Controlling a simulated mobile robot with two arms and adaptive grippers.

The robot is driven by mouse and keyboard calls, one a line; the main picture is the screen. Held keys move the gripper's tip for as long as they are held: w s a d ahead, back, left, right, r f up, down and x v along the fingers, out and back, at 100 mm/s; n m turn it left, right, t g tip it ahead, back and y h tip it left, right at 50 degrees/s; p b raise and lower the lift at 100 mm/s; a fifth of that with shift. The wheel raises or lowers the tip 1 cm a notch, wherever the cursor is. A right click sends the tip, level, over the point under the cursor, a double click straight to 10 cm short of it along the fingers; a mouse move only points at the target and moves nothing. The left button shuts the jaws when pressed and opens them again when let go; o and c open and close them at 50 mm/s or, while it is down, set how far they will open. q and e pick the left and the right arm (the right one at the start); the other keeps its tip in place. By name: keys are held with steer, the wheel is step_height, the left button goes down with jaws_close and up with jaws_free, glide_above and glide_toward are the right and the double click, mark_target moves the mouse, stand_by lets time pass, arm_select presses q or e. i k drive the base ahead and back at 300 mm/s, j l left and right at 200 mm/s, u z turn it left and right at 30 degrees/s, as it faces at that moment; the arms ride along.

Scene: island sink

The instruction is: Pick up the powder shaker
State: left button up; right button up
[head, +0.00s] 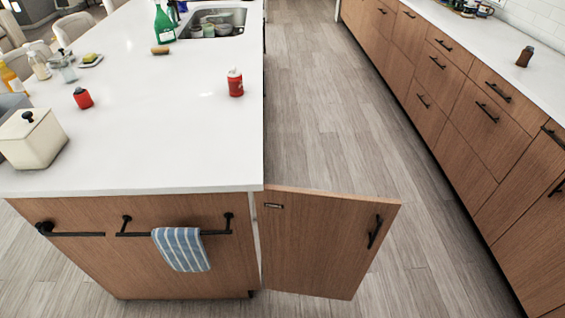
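I cannot tell for certain which item is the powder shaker. A small red container with a dark top (82,98) stands on the white island counter, at the left. A small brown container (524,57) stands alone on the right-hand counter. A clear jar with a grey top (65,67) stands further back on the island's left side. A red bottle with a pale cap (235,82) stands near the island's right edge. Neither of my grippers is in view.
A cream lidded canister (32,138) sits at the island's left. A green bottle (163,24) and a sink (232,18) are at the back. An open cabinet door (325,245) juts into the aisle beside a striped towel (181,249). The aisle floor (330,120) is clear.

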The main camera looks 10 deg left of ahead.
mark_target(235, 84)
steer(key=i+j, duration=0.1)
steer(key=j, duration=0.55)
steer(key=i+j, duration=0.1)
steer(key=j, duration=0.5)
steer(key=k+u, duration=0.05)
